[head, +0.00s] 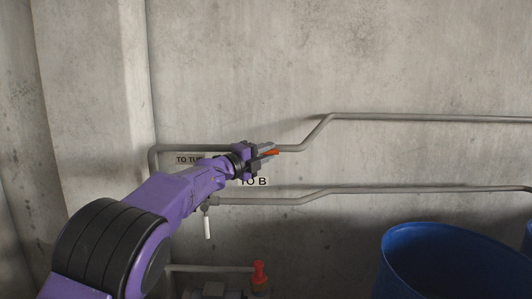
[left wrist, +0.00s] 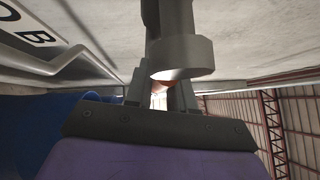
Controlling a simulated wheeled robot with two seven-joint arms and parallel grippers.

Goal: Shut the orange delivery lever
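The orange lever (head: 270,153) shows as a small orange strip at the upper pipe in the head view. My left gripper (head: 264,153) is at it, with one finger above and one below the strip. In the left wrist view a bit of orange (left wrist: 165,84) shows between the fingers of my left gripper (left wrist: 160,93), under a grey round fitting (left wrist: 182,58). A narrow gap shows between the fingers. I cannot tell whether they press on the lever. The gripper hides most of the lever and its valve. My right gripper is not in view.
A lower pipe (head: 370,194) carries a white handle (head: 208,228) hanging down. A red fitting (head: 259,272) stands below it. A blue drum (head: 440,262) stands at lower right. Signs (head: 187,159) are partly covered by my arm. The concrete wall is close behind the pipes.

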